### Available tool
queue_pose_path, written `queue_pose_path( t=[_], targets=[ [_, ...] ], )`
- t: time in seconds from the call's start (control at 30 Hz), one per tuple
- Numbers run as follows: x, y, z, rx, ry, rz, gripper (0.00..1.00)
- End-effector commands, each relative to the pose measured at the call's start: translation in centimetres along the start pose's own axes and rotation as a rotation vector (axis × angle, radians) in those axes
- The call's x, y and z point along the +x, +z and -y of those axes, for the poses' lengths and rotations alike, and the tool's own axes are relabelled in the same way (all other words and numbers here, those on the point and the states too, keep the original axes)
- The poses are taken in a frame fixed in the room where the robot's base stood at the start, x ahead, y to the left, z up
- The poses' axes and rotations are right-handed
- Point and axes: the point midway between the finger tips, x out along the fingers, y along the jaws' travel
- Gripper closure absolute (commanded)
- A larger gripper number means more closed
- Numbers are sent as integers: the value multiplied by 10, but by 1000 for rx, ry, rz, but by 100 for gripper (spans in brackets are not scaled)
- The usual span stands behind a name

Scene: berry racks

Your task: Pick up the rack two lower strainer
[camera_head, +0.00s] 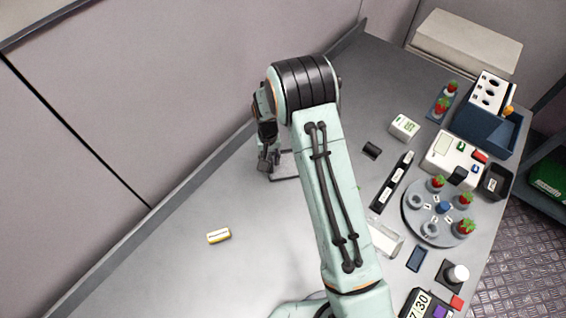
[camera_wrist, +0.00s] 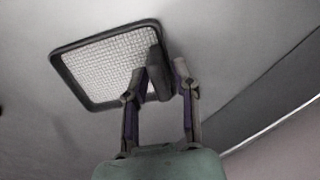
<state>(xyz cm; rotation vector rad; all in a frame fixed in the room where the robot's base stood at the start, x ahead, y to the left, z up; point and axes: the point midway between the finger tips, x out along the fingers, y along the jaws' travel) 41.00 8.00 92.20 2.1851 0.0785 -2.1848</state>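A strainer with a dark rounded-square frame (camera_wrist: 62,75) and a pale mesh shows in the wrist view. In the head view a flat tray-like piece (camera_head: 285,166), likely this strainer, shows partly behind my arm. My gripper (camera_wrist: 161,78) is at the strainer's near right edge, its two fingers on either side of a dark upright piece (camera_wrist: 156,66). I cannot tell whether that piece is a handle or whether the fingers press on it. In the head view my gripper (camera_head: 267,162) points down at the strainer's left edge. Whether the strainer touches the table is unclear.
A yellow-and-white cylinder (camera_head: 219,236) lies on the table at lower left. A round grey tray (camera_head: 413,222) with strawberries stands at right, near a blue box (camera_head: 480,128) and several small devices. The table's left part is mostly clear; a wall borders it.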

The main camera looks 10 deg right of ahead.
Motion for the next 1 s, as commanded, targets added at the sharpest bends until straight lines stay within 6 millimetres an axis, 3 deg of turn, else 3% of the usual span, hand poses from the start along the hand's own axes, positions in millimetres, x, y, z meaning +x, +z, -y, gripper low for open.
queue_pose_path(
  t=[0.07,0.57,0.73,1.0],
  targets=[
    [0,0,0,0,0,0,100],
    [-7,0,0,0,0,-1,100],
    [-34,-1,0,0,0,-4,100],
    [-98,60,-8,1,0,-2,100]
  ],
)
